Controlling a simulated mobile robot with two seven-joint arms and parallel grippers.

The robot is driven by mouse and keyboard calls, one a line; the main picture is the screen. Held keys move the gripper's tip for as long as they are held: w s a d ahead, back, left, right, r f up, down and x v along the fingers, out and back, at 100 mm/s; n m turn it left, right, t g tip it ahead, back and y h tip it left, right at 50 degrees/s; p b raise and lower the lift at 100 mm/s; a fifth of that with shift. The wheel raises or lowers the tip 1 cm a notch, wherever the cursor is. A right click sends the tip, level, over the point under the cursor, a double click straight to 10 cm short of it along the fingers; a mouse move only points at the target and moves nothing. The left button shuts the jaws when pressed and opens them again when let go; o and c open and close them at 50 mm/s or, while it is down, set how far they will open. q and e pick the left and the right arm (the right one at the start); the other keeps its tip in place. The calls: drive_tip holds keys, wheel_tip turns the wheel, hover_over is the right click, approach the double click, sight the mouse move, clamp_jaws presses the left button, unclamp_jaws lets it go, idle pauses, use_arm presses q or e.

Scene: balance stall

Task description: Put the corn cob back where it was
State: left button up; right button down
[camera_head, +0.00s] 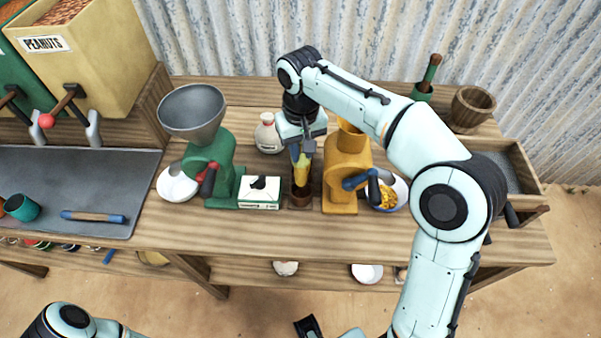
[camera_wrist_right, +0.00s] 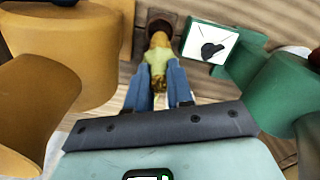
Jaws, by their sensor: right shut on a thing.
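My right gripper (camera_head: 302,153) is shut on the yellow corn cob (camera_head: 301,172), which stands roughly upright below the jaws. In the right wrist view the cob (camera_wrist_right: 158,58) sits between the blue fingers (camera_wrist_right: 160,88). Its far end is at a small brown wooden holder (camera_head: 300,198), which also shows in the wrist view (camera_wrist_right: 161,17). I cannot tell whether the cob rests inside the holder or hangs just over it.
A green mill (camera_head: 213,160) and a white-topped green box (camera_head: 259,191) stand left of the holder. An orange mill (camera_head: 342,180) stands close on its right. A pale jar (camera_head: 268,137) is behind. The front strip of the wooden table (camera_head: 290,237) is clear.

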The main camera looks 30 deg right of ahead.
sight(301, 169)
wheel_tip(301, 169, down, 7)
drive_tip(key=shift+f+b, duration=0.2)
drive_tip(key=shift+b, duration=0.35)
drive_tip(key=shift+f, duration=0.1)
drive_tip(key=c, duration=1)
unclamp_jaws()
wheel_tip(301, 169, up, 12)
drive_tip(key=p, duration=0.2)
drive_tip(key=shift+p, duration=0.3)
